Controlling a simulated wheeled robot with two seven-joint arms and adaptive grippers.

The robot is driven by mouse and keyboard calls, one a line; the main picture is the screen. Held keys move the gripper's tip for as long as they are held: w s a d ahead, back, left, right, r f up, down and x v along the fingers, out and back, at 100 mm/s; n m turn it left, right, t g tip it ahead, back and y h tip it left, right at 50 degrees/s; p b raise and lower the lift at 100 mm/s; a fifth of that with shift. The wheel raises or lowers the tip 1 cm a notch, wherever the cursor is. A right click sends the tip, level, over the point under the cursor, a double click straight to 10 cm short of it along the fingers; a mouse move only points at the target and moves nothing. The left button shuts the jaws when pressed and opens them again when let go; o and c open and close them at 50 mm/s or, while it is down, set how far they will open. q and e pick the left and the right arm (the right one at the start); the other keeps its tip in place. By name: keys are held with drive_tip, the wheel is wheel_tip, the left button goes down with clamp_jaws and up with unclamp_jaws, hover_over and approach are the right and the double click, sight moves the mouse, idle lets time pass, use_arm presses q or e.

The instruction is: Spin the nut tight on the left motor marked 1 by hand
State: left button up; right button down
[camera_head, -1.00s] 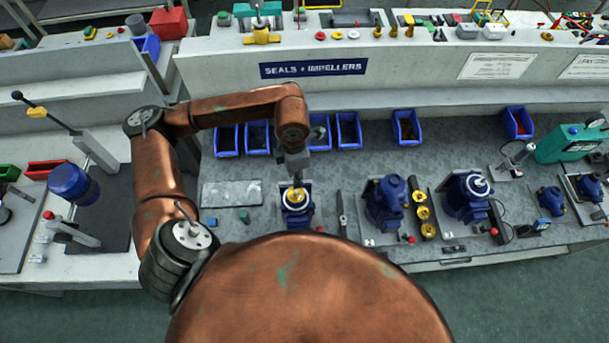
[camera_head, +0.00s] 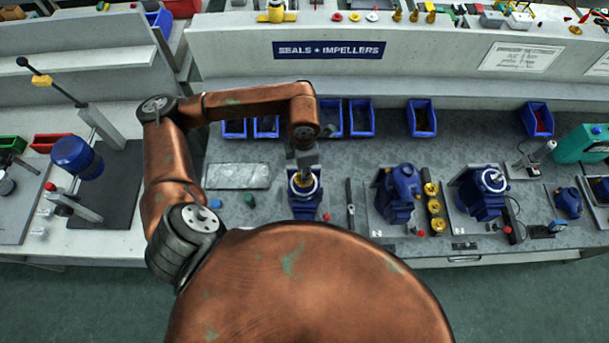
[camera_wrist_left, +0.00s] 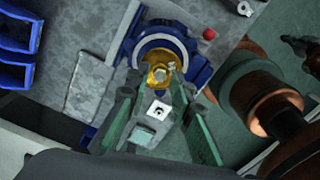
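The left motor (camera_head: 304,204) is blue with a pale ring and a brass-coloured centre. It stands on the bench below my left gripper (camera_head: 303,172). In the left wrist view the motor (camera_wrist_left: 205,72) shows its ring around a brass part (camera_wrist_left: 160,62). A small grey nut-like piece (camera_wrist_left: 160,74) sits at its centre. The green-padded fingers of my left gripper (camera_wrist_left: 160,88) point down at this centre, one on each side. Whether they touch the nut is unclear. The marking 1 is not readable. My right gripper is not in view.
Two more blue motors (camera_head: 398,195) (camera_head: 481,190) stand to the right, with brass rings (camera_head: 434,208) between them. A grey plate (camera_head: 238,176) lies left of the left motor. Blue bins (camera_head: 421,118) line the back. A red knob (camera_head: 326,217) is close by the left motor.

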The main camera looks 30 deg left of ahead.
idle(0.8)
use_arm(q)
clamp_jaws()
drive_tip(key=shift+b, duration=0.3)
